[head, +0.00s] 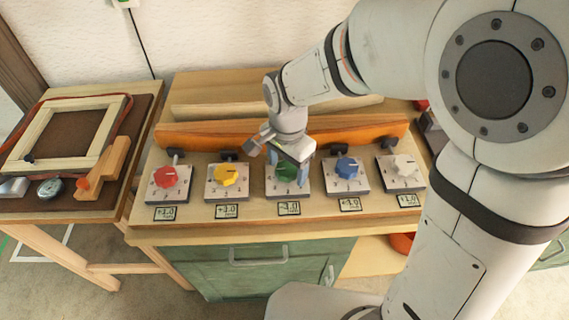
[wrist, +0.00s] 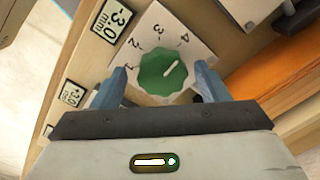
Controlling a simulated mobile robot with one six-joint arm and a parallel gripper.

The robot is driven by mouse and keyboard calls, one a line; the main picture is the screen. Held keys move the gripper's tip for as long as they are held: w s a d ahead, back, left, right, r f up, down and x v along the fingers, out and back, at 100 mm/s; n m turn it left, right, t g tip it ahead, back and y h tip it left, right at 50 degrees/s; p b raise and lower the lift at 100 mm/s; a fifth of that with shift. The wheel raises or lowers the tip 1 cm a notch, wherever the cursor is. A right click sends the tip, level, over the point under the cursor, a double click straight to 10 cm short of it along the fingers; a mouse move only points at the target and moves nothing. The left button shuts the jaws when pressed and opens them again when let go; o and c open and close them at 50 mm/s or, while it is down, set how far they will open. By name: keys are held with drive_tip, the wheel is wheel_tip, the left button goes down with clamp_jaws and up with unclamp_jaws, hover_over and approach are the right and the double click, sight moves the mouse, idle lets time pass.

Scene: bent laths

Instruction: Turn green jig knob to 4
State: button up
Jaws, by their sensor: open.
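The green knob (head: 287,172) is the middle one of a row of dial plates on the wooden bench. In the wrist view the green knob (wrist: 160,76) sits on a white plate (wrist: 150,20) with printed numbers. Its white pointer line slants to the upper right, a little right of the 4; I cannot tell its exact setting. My gripper (wrist: 161,80) is open, with one blue finger on each side of the knob. The right finger is very close to it, and a gap shows at the left finger. My gripper (head: 291,165) hides part of the plate in the head view.
A red knob (head: 166,177) and a yellow knob (head: 230,174) stand to the left, a blue knob (head: 347,167) and a white knob (head: 404,165) to the right. Small displays lie before them. An orange lath (head: 200,134) lies behind.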

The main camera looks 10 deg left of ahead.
sight(287, 169)
drive_tip(key=shift+r, duration=0.1)
drive_tip(key=shift+r, duration=0.2)
wheel_tip(287, 169, up, 7)
drive_tip(key=shift+r, duration=0.15)
idle(0.4)
